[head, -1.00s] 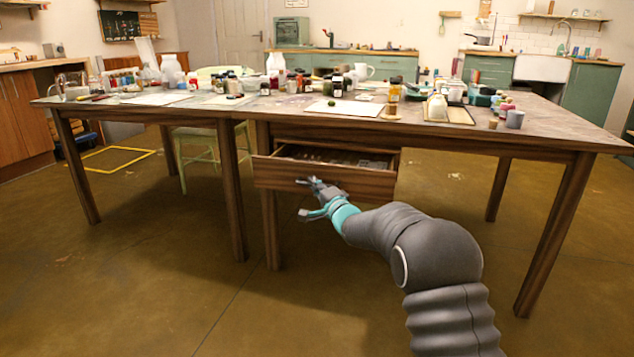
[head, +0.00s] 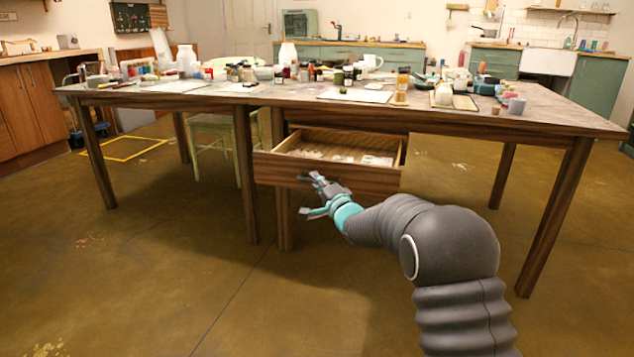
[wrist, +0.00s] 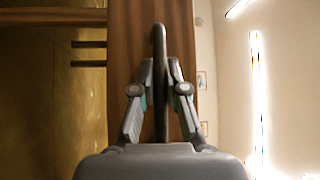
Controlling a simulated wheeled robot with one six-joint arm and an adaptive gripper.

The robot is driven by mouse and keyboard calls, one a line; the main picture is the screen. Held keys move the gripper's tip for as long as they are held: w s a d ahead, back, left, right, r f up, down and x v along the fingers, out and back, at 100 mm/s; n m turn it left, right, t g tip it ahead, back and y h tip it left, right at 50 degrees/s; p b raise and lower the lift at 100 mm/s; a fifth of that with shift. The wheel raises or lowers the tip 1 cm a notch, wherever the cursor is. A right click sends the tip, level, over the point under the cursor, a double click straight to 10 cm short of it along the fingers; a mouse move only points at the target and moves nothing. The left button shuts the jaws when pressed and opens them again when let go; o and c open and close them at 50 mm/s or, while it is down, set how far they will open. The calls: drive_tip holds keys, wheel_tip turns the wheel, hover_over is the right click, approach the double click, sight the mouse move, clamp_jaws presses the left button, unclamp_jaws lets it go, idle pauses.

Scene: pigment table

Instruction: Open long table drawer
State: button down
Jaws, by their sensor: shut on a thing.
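The long wooden table (head: 470,127) stands across the middle of the head view. Its drawer (head: 375,181) is pulled out under the tabletop, and pale items show inside it. My gripper (head: 313,190) is at the drawer's front face. In the wrist view my gripper (wrist: 160,85) is shut on a dark bar-shaped handle (wrist: 159,45) in front of the brown drawer front (wrist: 124,60). In the head view the handle is mostly hidden by my gripper.
Jars, bottles (head: 403,86) and paper sheets (head: 356,95) crowd the tabletop. A pale green chair (head: 207,145) stands behind the table. Table legs (head: 246,180) flank the drawer on its left. The floor in front (head: 180,270) is clear.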

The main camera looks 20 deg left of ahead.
drive_tip(key=c, duration=1.5)
unclamp_jaws()
drive_tip(key=shift+o, duration=0.2)
drive_tip(key=shift+d, duration=0.1)
drive_tip(key=v, duration=1.2)
drive_tip(key=shift+f, duration=0.15)
